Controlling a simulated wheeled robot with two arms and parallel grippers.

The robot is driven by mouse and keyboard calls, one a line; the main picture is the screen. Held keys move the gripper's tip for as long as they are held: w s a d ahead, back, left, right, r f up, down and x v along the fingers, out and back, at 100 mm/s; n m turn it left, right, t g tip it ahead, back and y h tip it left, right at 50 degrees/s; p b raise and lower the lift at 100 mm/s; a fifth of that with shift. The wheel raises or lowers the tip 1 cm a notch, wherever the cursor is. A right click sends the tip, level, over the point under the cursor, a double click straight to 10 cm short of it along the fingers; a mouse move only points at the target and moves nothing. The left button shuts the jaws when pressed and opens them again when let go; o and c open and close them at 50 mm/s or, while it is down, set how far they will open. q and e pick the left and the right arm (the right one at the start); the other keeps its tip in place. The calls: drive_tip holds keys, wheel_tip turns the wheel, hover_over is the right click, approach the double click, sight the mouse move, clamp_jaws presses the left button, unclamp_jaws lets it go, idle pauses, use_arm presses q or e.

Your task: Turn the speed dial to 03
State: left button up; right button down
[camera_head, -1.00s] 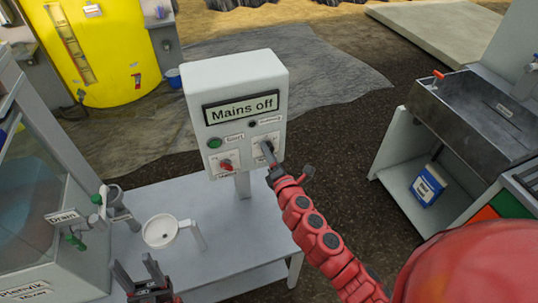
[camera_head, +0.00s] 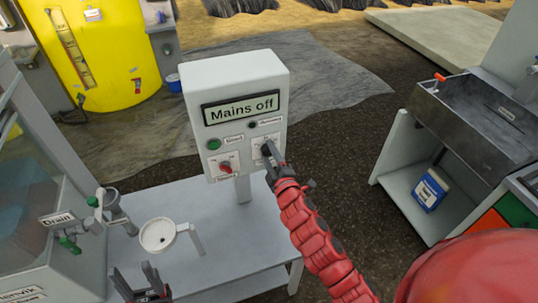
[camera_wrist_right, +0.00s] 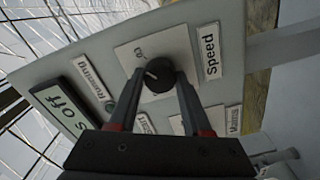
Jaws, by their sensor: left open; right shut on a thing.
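The speed dial is a round black knob (camera_wrist_right: 158,76) with a pale pointer mark, on a white plate beside the "Speed" label (camera_wrist_right: 210,51) in the right wrist view. My right gripper (camera_wrist_right: 157,84) is shut on the dial, one finger on each side. In the head view my right gripper (camera_head: 268,156) reaches the lower right of the white control box (camera_head: 237,78) and covers most of the dial. The box's display (camera_head: 241,108) reads "Mains off". My left gripper (camera_head: 141,281) is open and empty at the lower left, in front of the table.
A green start button (camera_head: 214,145) and a red mains switch (camera_head: 226,168) sit left of the dial. A white funnel-like cup (camera_head: 158,235) stands on the grey table (camera_head: 222,245). A tank with a drain valve (camera_head: 70,243) is at left, a sink (camera_head: 480,108) at right.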

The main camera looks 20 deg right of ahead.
drive_tip(key=shift+m, duration=0.6)
drive_tip(key=shift+c, duration=1.7)
unclamp_jaws()
drive_tip(key=shift+s, duration=0.1)
